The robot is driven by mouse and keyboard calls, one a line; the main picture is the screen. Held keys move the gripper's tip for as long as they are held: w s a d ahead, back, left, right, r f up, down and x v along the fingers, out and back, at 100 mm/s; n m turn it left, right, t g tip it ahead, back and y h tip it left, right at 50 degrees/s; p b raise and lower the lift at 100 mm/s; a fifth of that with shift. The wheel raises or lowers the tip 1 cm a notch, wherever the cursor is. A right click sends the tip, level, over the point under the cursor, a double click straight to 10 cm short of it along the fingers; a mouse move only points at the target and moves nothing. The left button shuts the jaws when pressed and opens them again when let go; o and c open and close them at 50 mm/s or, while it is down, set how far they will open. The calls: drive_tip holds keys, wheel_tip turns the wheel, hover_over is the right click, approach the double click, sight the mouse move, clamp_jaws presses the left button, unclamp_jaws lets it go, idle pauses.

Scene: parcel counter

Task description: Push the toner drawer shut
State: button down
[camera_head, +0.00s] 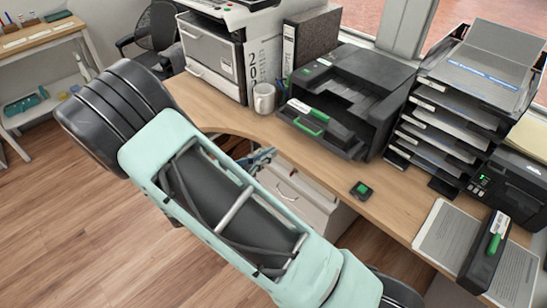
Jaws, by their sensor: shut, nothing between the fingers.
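The black printer (372,75) stands on the wooden desk, left of the paper trays. Its toner drawer (325,138) appears to be the black front part, which sticks out toward the desk's front edge. A cartridge with a green grip (308,113) shows at its front left. My gripper (264,158) shows only in small part behind my mint-green arm, near the desk's front edge. It looks shut and empty, below and left of the drawer and apart from it. My arm hides the rest of it.
A white mug (264,98) stands just left of the printer. A small black-green device (361,189) lies near the desk edge. Stacked trays (450,125) stand to the right. A white drawer cabinet (300,194) is below.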

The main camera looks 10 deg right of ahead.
sight(304, 128)
drive_tip(key=r+b+x, duration=0.1)
drive_tip(key=x, duration=0.9)
drive_tip(key=shift+w+d+r, duration=0.25)
drive_tip(key=shift+d, duration=0.1)
idle(0.3)
drive_tip(key=shift+r+b+x, duration=0.35)
drive_tip(key=shift+b+x, duration=0.1)
drive_tip(key=shift+x, duration=2.1)
drive_tip(key=shift+r+b+x, duration=0.4)
drive_tip(key=shift+b+x, duration=0.1)
drive_tip(key=shift+x, duration=2.05)
drive_tip(key=shift+r+b+x, duration=0.35)
drive_tip(key=shift+b+x, duration=0.1)
drive_tip(key=shift+x, duration=2.1)
drive_tip(key=v, duration=0.4)
drive_tip(key=f+p+v, duration=0.1)
drive_tip(key=v, duration=0.2)
drive_tip(key=p+v, duration=0.1)
drive_tip(key=v, duration=0.3)
drive_tip(key=shift+s+a+f, duration=0.25)
drive_tip(key=shift+s+a, duration=0.05)
drive_tip(key=shift+a, duration=0.05)
drive_tip(key=shift+f, duration=0.1)
